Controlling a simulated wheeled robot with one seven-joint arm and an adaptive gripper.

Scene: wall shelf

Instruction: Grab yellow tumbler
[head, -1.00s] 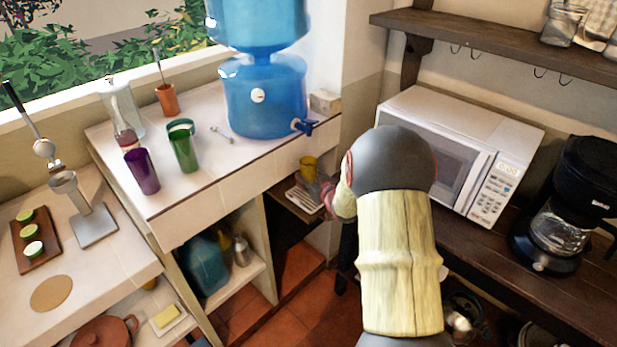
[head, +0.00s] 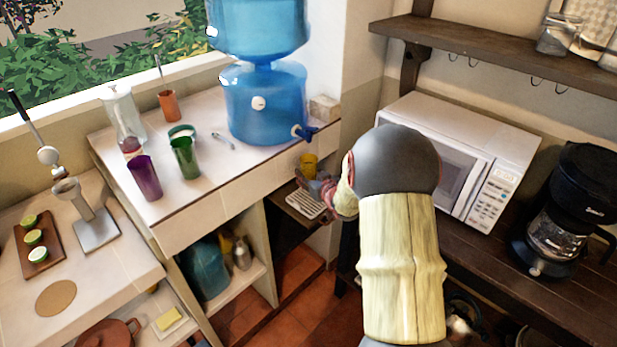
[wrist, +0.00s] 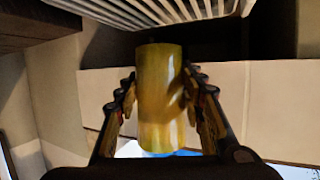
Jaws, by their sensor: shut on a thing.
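The yellow tumbler (head: 309,164) is below the blue water jug's spigot, in front of the counter edge, in the head view. In the wrist view the yellow tumbler (wrist: 160,95) stands between the two fingers of my gripper (wrist: 161,100), one finger against each side. My gripper (head: 318,182) is shut on the tumbler. In the head view my arm hides part of the gripper. The tumbler is above the small slatted drip tray (head: 305,203), apart from it as far as I can see.
The blue water jug (head: 262,105) with its spigot (head: 302,132) stands on the counter just above. Purple (head: 145,178) and green (head: 185,158) tumblers stand to the left. A white microwave (head: 462,160) and a coffee maker (head: 560,220) are on the right.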

